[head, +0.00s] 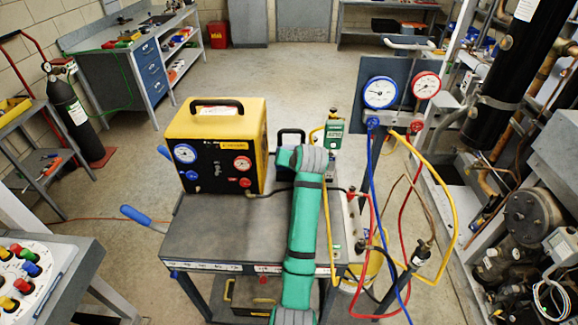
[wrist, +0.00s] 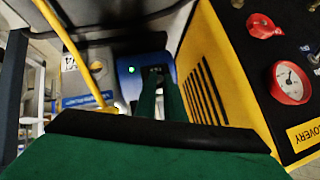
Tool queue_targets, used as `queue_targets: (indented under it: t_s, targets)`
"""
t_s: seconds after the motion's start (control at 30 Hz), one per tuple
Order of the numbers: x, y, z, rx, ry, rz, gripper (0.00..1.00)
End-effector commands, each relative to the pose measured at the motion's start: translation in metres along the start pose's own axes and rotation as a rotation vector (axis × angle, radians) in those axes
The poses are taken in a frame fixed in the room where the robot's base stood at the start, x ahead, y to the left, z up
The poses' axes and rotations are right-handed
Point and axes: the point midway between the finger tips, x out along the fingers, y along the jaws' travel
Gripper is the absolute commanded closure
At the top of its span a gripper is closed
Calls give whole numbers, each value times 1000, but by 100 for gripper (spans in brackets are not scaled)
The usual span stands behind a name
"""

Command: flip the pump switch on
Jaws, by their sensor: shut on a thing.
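In the wrist view a blue pump housing (wrist: 128,85) stands beyond my fingers, with a small lit green lamp (wrist: 131,69) on its face. A dark pump switch (wrist: 156,70) sits on that face. My gripper (wrist: 157,80) reaches it with two green fingers, and the tips are closed on the switch. The fingertips partly cover the switch, so I cannot tell its position. In the head view my green and grey arm hides my gripper and most of the pump; a black handle (head: 290,133) shows behind the arm.
A yellow recovery unit (head: 215,145) stands on the grey cart (head: 215,235), close to my fingers on the right in the wrist view. A gauge manifold (head: 400,92) with blue, red and yellow hoses hangs right of my arm. The cart top's front left is clear.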

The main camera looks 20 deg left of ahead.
Motion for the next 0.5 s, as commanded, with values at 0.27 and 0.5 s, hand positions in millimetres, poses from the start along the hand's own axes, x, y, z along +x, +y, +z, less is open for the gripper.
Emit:
queue_targets:
  t_s: [0.27, 0.5]
  targets:
    - [-1, 3, -5, 21, -68, 23, 100]
    - [-1, 3, -5, 24, -80, 26, 100]
